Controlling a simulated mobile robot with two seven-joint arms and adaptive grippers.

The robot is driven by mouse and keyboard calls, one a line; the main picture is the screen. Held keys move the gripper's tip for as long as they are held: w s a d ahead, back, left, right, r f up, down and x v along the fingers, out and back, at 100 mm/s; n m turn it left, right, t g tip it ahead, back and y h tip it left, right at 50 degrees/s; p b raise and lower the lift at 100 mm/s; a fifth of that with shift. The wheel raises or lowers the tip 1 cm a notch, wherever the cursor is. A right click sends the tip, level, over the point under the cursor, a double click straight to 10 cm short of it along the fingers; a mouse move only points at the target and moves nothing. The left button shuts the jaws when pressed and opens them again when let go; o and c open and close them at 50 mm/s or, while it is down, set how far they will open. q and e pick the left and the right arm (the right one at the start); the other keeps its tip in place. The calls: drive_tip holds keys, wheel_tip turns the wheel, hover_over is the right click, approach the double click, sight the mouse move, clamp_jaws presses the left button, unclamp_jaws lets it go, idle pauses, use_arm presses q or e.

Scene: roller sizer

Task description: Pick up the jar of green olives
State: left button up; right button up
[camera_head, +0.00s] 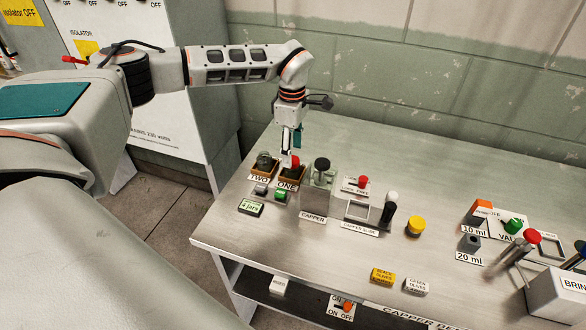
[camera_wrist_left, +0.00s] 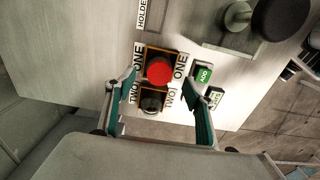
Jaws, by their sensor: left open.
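A red-topped item (camera_head: 295,162) stands in the wooden holder marked ONE; it shows from above as a red disc in the left wrist view (camera_wrist_left: 159,71). A dark grey-topped item (camera_head: 263,159) stands in the holder marked TWO, also in the left wrist view (camera_wrist_left: 152,103). I cannot tell whether either is the jar of green olives; no olives are visible. My left gripper (camera_head: 291,145) points down above the holders. In the left wrist view its teal-padded fingers (camera_wrist_left: 170,90) are spread, empty, on either side of the holders. My right gripper is not in view.
A clear capper block (camera_head: 318,195) with a black knob stands right of the holders. A yellow "black olives" block (camera_head: 382,277) and a white "green olives" block (camera_head: 416,286) sit at the front edge. A green button (camera_head: 281,195) is in front of ONE. The table's back is clear.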

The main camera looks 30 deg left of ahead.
sight(292, 168)
use_arm(q)
wheel_tip(292, 168, down, 4)
drive_tip(key=shift+r, duration=0.1)
drive_tip(key=shift+f, duration=0.4)
drive_tip(key=c, duration=1.3)
drive_tip(key=shift+o, duration=0.2)
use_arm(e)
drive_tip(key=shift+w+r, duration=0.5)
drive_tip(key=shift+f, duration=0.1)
use_arm(q)
drive_tip(key=shift+r, duration=0.15)
